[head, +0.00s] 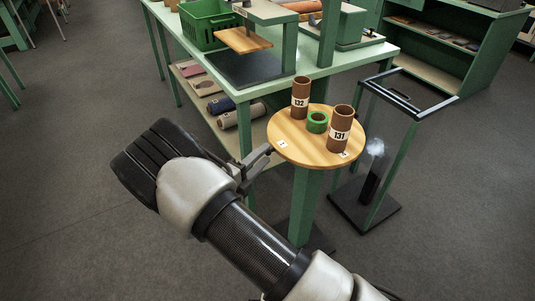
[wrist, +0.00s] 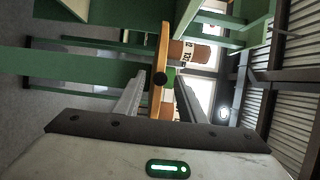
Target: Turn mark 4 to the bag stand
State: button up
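The round wooden turntable (head: 295,152) stands on a green post. Two small white mark labels show on its near rim, one at the left (head: 281,144) and one at the right (head: 344,155); their figures are too small to read surely. The bag stand (head: 392,170), a green frame with a black top, is right of the turntable. My gripper (head: 266,153) is at the turntable's left near edge. Contact cannot be told.
Brown tubes 132 (head: 300,98) and 131 (head: 340,130) stand on the turntable with a green ring (head: 317,122) between them. A green workbench (head: 345,66) with a green crate (head: 208,22) is behind. A whitish haze (head: 376,147) shows by the stand. Floor at left is clear.

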jog(key=shift+x, duration=1.5)
jog(key=shift+c, duration=0.4)
grip_shut()
